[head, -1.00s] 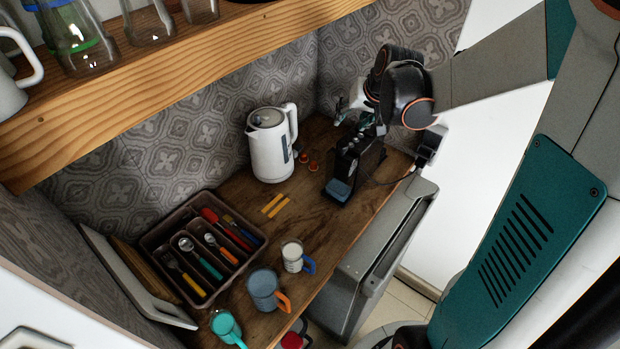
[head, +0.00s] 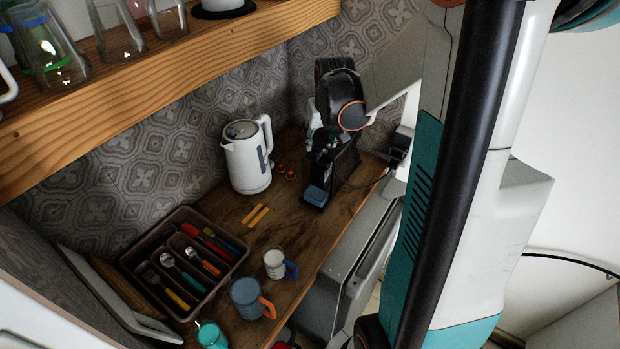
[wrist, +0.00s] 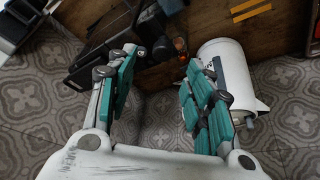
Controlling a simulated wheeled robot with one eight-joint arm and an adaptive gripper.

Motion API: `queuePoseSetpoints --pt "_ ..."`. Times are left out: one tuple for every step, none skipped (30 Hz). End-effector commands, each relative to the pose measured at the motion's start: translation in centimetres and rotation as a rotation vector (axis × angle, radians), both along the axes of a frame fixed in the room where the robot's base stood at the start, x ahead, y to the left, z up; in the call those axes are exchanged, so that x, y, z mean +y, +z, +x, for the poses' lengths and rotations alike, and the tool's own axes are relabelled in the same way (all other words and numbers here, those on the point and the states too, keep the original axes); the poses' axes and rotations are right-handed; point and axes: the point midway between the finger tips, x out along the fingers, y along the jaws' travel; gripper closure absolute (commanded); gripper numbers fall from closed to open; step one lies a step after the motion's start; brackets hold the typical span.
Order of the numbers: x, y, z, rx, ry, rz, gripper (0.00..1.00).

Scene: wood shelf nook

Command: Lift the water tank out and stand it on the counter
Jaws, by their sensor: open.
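A black coffee machine (head: 335,178) with a blue front part (head: 315,196) stands at the far end of the wooden counter (head: 270,222). It also shows at the top of the wrist view (wrist: 105,30). I cannot make out the water tank clearly from the machine's dark body. My gripper (head: 322,140) is over the back of the machine, partly hidden by my wrist in the head view. In the wrist view my gripper (wrist: 160,85) has its teal fingers wide apart, with nothing between them. The machine's dark back end lies just beyond the fingertips.
A white kettle (head: 247,160) stands left of the machine; in the wrist view it (wrist: 225,68) is close by the right finger. Small orange-topped items (head: 285,172) lie between. A cutlery tray (head: 185,262) and mugs (head: 250,298) are nearer. The patterned wall (head: 170,150) is behind.

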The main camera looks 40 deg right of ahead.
Motion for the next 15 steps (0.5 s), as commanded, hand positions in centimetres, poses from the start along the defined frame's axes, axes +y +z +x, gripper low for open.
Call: queuePoseSetpoints --pt "-0.1 -0.7 0.3 0.0 0.0 0.0 0.53" --pt "-0.2 -0.9 0.4 0.0 0.0 0.0 0.53" --pt "-0.2 -1.2 0.5 0.0 0.0 0.0 0.53" --pt "-0.2 -1.4 0.5 0.0 0.0 0.0 0.53" --pt "-0.2 -1.5 0.5 0.0 0.0 0.0 0.53" --pt "-0.3 -1.6 0.6 0.0 0.0 0.0 0.53" --pt "-0.3 -1.7 0.7 0.0 0.0 0.0 0.53" --pt "-0.3 -1.8 0.7 0.0 0.0 0.0 0.53" --pt "-0.3 -2.1 0.8 0.0 0.0 0.0 0.53" --pt "-0.3 -2.3 0.9 0.0 0.0 0.0 0.53" --pt "-0.3 -2.7 1.0 0.0 0.0 0.0 0.53" --pt "-0.4 -3.2 1.2 0.0 0.0 0.0 0.53" --pt "-0.4 -3.6 1.3 0.0 0.0 0.0 0.53" --pt "-0.4 -4.0 1.5 0.0 0.0 0.0 0.53" --pt "-0.4 -4.5 1.7 0.0 0.0 0.0 0.53"
